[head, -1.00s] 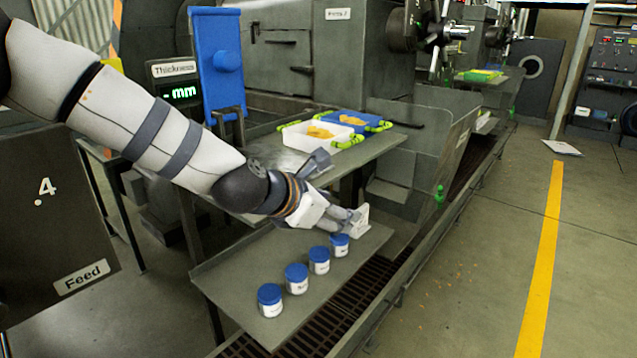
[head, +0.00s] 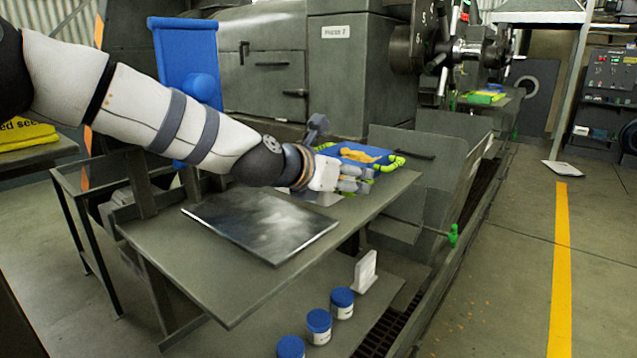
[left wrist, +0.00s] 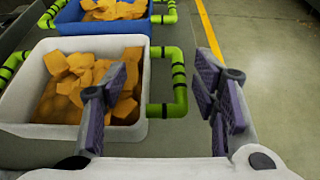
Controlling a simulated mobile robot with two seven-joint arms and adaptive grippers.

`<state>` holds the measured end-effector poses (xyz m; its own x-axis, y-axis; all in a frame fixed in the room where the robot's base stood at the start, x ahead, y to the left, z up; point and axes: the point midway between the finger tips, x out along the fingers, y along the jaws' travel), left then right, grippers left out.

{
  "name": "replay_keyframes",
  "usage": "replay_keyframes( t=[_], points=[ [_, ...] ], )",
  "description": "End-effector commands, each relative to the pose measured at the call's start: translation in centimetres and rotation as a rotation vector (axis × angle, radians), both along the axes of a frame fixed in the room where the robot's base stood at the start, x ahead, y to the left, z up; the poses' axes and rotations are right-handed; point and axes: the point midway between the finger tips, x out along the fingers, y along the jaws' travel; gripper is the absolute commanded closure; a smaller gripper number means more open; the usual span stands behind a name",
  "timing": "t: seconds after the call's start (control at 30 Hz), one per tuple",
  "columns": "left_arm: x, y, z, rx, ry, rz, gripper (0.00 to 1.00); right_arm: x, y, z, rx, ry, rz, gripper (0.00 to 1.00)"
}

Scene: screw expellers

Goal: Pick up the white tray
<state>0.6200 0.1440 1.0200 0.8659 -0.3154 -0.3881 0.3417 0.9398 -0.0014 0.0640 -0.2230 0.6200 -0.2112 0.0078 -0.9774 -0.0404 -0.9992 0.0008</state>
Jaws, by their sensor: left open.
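The white tray (left wrist: 60,132) holds orange chunks and fills the left side of the left wrist view. In the head view it is mostly hidden behind my left gripper (head: 355,182). A green bar handle (left wrist: 180,85) sticks out from the tray's right side. My left gripper (left wrist: 165,72) is open and empty. Its two fingers stand on either side of the handle in the picture, the left finger in front of the tray's right wall. I cannot tell if they touch it. My right gripper is not in view.
A blue tray (head: 350,152) with orange chunks and green handles stands just behind the white one. A dark plate (head: 262,222) lies on the table (head: 225,300). Several blue-lidded jars (head: 318,325) and a white block (head: 365,270) stand on the lower shelf.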

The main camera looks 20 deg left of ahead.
Motion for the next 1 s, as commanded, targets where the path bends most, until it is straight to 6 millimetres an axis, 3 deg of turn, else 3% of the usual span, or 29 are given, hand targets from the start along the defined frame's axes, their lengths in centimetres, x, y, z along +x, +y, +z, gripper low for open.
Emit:
replay_keyframes(
  t=[0.3, 0.53, 0.77, 1.0],
  points=[
    [4.3, -1.9, -2.3, 0.002, -0.002, 0.000, 0.45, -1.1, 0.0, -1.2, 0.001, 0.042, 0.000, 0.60],
    [4.5, -1.9, -1.9, 0.000, -0.006, 0.000, 0.45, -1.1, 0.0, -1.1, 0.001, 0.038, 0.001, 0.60],
    [4.4, -1.9, -1.9, 0.000, -0.006, 0.000, 0.96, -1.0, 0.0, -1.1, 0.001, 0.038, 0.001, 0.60],
    [4.4, -1.9, -1.8, 0.000, -0.007, 0.001, 0.96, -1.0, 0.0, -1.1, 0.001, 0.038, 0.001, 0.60]
  ],
)
